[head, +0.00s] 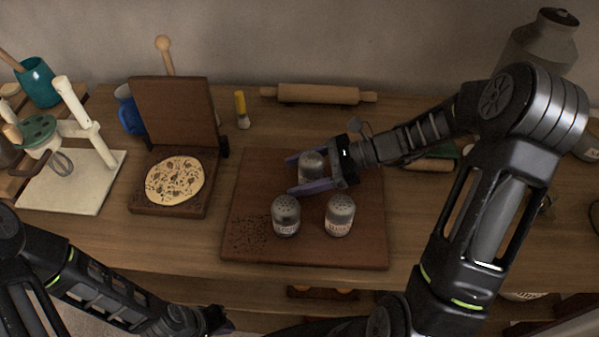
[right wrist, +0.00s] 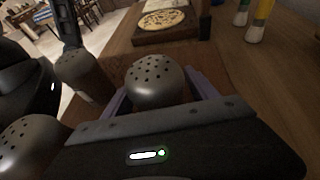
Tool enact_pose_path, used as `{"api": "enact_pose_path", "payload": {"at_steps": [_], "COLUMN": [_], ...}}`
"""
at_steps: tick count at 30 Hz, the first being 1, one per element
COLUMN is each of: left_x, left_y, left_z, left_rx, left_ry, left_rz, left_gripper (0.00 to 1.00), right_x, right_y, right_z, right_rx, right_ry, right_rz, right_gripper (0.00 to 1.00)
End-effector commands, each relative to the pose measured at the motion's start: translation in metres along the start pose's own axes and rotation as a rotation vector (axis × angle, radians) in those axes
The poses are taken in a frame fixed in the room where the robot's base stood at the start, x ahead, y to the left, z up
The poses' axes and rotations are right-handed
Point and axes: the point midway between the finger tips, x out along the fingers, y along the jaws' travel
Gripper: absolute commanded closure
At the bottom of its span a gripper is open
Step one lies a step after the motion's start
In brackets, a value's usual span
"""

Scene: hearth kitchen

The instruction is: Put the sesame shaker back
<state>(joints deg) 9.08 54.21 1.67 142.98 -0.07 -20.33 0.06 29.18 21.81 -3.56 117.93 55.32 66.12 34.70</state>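Three grey shakers with pierced domed tops stand upright on the dark brown board (head: 345,247). The back shaker (head: 311,163) is between the fingers of my right gripper (head: 297,173); the fingers look spread wider than it. It also shows in the right wrist view (right wrist: 156,80), its lower part hidden. The front left shaker (head: 286,215) and front right shaker (head: 339,214) have labels too small to read, so I cannot tell which holds sesame. My left gripper (head: 219,322) is low at the bottom edge, mostly hidden, away from the shakers.
Dark specks lie on the board's front left corner. A small brown box with raised lid (head: 175,110) holds a speckled flatbread (head: 175,181). A rolling pin (head: 318,94) lies at the back, a yellow-handled brush (head: 241,110) left of it. Bare tabletop shows between box and board.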

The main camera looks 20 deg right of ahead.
Motion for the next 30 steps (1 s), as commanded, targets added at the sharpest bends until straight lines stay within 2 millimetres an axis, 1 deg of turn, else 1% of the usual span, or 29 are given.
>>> {"api": "enact_pose_path", "payload": {"at_steps": [10, 14, 17, 20, 27, 28, 30], "left_x": [-0.002, -0.001, 0.001, 0.002, 0.007, 0.0, -0.007], "left_y": [0.001, 0.0, 0.0, -0.001, -0.003, 0.0, 0.003], "left_z": [0.0, 0.0, 0.0, 0.0, 0.0, 0.0, 0.0], "left_rx": [0.0, 0.0, 0.0, 0.0, 0.0, 0.0, 0.0], "left_ry": [0.0, 0.0, 0.0, 0.0, 0.0, 0.0, 0.0], "left_rz": [0.0, 0.0, 0.0, 0.0, 0.0, 0.0, 0.0], "left_gripper": [1.0, 1.0, 1.0, 1.0, 1.0, 1.0, 1.0], "right_x": [-0.001, -0.008, -0.021, -0.04, -0.095, -0.1, -0.108], "right_y": [0.0, -0.001, -0.001, -0.001, -0.001, 0.0, 0.0], "right_z": [0.002, 0.003, 0.002, 0.002, 0.001, 0.005, 0.006], "right_rx": [0.0, -0.002, -0.003, -0.002, -0.002, 0.003, 0.003], "right_ry": [0.0, 0.0, 0.001, 0.001, 0.003, 0.0, 0.0], "right_rz": [0.0, -0.002, -0.004, -0.004, -0.005, -0.003, -0.002], "right_gripper": [0.28, 0.28, 0.28, 0.28, 0.28, 0.28, 0.28]}}
